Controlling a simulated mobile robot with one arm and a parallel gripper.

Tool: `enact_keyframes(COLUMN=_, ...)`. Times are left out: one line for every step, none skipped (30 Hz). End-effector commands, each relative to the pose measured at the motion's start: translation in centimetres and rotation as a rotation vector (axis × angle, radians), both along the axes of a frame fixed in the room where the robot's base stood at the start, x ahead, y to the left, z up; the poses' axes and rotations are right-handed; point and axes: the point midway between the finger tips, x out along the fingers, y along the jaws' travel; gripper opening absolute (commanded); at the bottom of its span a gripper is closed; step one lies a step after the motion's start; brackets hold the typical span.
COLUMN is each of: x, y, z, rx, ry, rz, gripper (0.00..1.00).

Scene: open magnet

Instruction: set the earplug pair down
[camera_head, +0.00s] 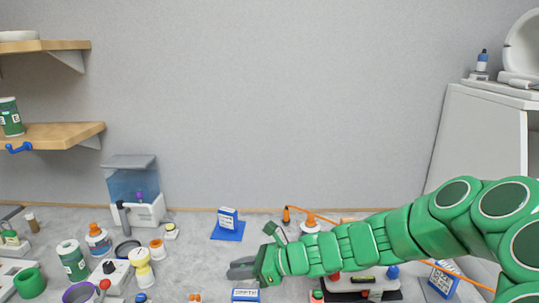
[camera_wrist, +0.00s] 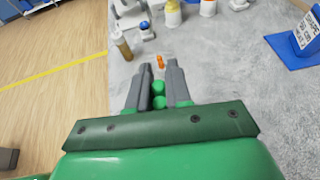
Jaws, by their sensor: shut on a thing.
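My gripper (camera_head: 238,268) is at the left end of my green arm, above the grey counter.
A blue sign stand (camera_head: 227,230) stands on the counter behind my gripper. Bottles, including a yellow-white one (camera_head: 142,266), and a water dispenser (camera_head: 136,190) crowd the left. Another blue-white sign (camera_head: 245,295) is at the front.

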Motion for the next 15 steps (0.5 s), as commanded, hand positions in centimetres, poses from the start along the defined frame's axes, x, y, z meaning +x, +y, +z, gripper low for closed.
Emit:
enact_keyframes(x=1.0, y=-0.6, z=0.0, rx=0.004, ry=0.001, rz=-0.038, gripper=0.00)
enact_keyframes(x=1.6, y=-0.9, z=-0.1, rx=0.004, ry=-0.001, rz=-0.058, gripper=0.00)
enact_keyframes(x=2.4, y=-1.4, z=-0.1, rx=0.005, ry=0.000, rz=-0.090, gripper=0.00)
enact_keyframes(x=3.0, y=-1.8, z=-0.2, rx=0.003, ry=-0.001, rz=-0.114, gripper=0.00)
enact_keyframes(x=3.7, y=-2.2, z=-0.1, rx=0.004, ry=-0.001, rz=-0.139, gripper=0.00)
enact_keyframes(x=4.5, y=-2.8, z=-0.1, rx=0.005, ry=-0.001, rz=-0.172, gripper=0.00)
enact_keyframes(x=5.2, y=-3.3, z=-0.1, rx=0.003, ry=-0.001, rz=-0.201, gripper=0.00)
enact_keyframes(x=5.9, y=-3.8, z=-0.1, rx=0.004, ry=-0.001, rz=-0.229, gripper=0.00)
enact_keyframes(x=6.8, y=-4.4, z=0.0, rx=0.004, ry=-0.001, rz=-0.266, gripper=0.00)
enact_keyframes(x=7.6, y=-5.0, z=0.1, rx=0.005, ry=-0.001, rz=-0.300, gripper=0.00)
enact_keyframes(x=8.4, y=-5.6, z=0.2, rx=0.003, ry=-0.003, rz=-0.332, gripper=0.00)
enact_keyframes(x=9.4, y=-6.4, z=0.3, rx=0.005, ry=-0.002, rz=-0.376, gripper=0.00)
enact_keyframes(x=10.3, y=-7.1, z=0.5, rx=0.004, ry=-0.001, rz=-0.416, gripper=0.00)
enact_keyframes(x=11.1, y=-7.8, z=0.6, rx=0.003, ry=-0.002, rz=-0.450, gripper=0.00)
enact_keyframes(x=12.0, y=-8.7, z=0.9, rx=0.004, ry=-0.002, rz=-0.496, gripper=0.00)
